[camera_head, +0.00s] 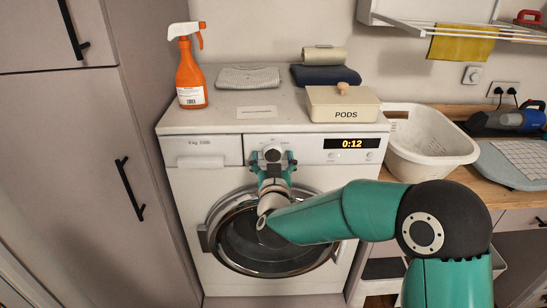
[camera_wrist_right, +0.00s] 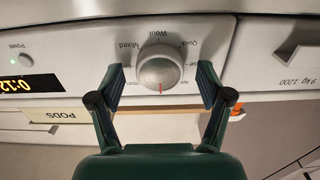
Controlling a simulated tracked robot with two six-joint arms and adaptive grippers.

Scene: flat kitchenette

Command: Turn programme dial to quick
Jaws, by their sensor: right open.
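The programme dial (camera_head: 272,154) is a round silver knob on the front panel of the white washing machine (camera_head: 185,185). In the right wrist view the dial (camera_wrist_right: 160,70) appears upside down, with its red mark at the picture's bottom edge of the knob. Labels around it include Quick at the picture's upper right, Wool at the top and Mixed at the left. My right gripper (camera_head: 272,161) is open in front of the panel. In the wrist view its fingers (camera_wrist_right: 161,76) stand on either side of the dial, with gaps showing. My left gripper is out of view.
The display (camera_head: 354,143) reads 0:12. A PODS box (camera_head: 342,106), an orange spray bottle (camera_head: 190,78) and folded cloths (camera_head: 249,77) stand on the machine. A white basket (camera_head: 430,145) is at the right. The round door (camera_head: 225,260) is below my arm.

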